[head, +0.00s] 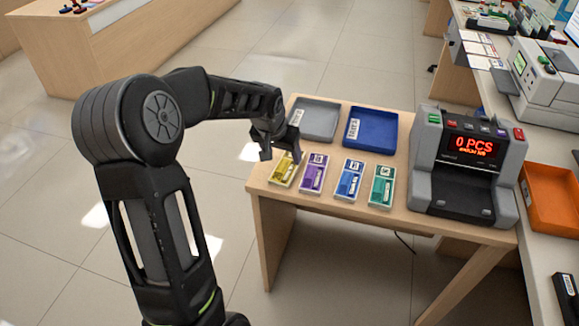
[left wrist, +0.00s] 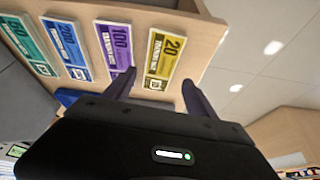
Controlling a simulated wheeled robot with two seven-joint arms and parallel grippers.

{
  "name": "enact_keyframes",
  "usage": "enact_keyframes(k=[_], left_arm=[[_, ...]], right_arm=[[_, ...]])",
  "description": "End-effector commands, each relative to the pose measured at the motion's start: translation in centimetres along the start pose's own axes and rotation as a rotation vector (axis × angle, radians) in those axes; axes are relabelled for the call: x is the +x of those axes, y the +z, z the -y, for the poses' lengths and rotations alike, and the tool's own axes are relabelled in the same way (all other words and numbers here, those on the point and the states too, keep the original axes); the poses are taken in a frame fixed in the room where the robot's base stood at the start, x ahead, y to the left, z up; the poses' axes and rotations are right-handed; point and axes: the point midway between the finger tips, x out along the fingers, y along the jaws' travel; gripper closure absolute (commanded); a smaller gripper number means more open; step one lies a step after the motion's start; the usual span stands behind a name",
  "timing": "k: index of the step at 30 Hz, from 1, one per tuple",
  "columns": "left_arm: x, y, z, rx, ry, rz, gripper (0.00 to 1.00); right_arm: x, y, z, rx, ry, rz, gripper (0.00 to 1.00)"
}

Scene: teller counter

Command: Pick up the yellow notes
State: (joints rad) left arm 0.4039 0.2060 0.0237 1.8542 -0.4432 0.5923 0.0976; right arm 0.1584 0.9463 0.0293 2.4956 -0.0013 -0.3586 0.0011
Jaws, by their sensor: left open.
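The yellow notes (head: 284,170) lie as a banded stack at the left end of a row on the small wooden table (head: 330,211). My left gripper (head: 277,150) is just above their far end, with its jaws open. In the left wrist view, the yellow notes (left wrist: 164,55), marked 20, lie between the directions of the two open fingers (left wrist: 160,88), with nothing gripped. I cannot tell whether the fingers touch the stack. My right gripper shows in neither view.
Purple notes (head: 314,174), blue notes (head: 349,180) and green notes (head: 382,186) lie close to the right. A grey tray (head: 316,119) and a blue tray (head: 371,128) stand behind. A counting machine (head: 466,165) reading 0 PCS stands at the right.

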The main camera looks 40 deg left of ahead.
Motion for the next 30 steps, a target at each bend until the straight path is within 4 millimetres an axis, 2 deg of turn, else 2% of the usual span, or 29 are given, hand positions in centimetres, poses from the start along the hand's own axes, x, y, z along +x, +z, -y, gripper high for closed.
enact_keyframes(k=[5, 16, 25, 30], left_arm=[[1.7, 0.1, 0.0, -0.001, 0.000, 0.002, 0.35], [2.2, 0.0, 0.0, 0.000, 0.000, 0.003, 0.35], [6.3, -0.1, 0.0, 0.000, 0.001, 0.003, 0.35], [7.1, -0.1, 0.0, 0.000, 0.000, 0.001, 0.35]], right_arm=[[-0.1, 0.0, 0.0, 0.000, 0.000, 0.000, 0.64], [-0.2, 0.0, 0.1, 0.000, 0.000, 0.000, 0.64], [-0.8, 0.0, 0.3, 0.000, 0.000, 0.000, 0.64], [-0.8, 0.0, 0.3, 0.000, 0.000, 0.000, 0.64]])
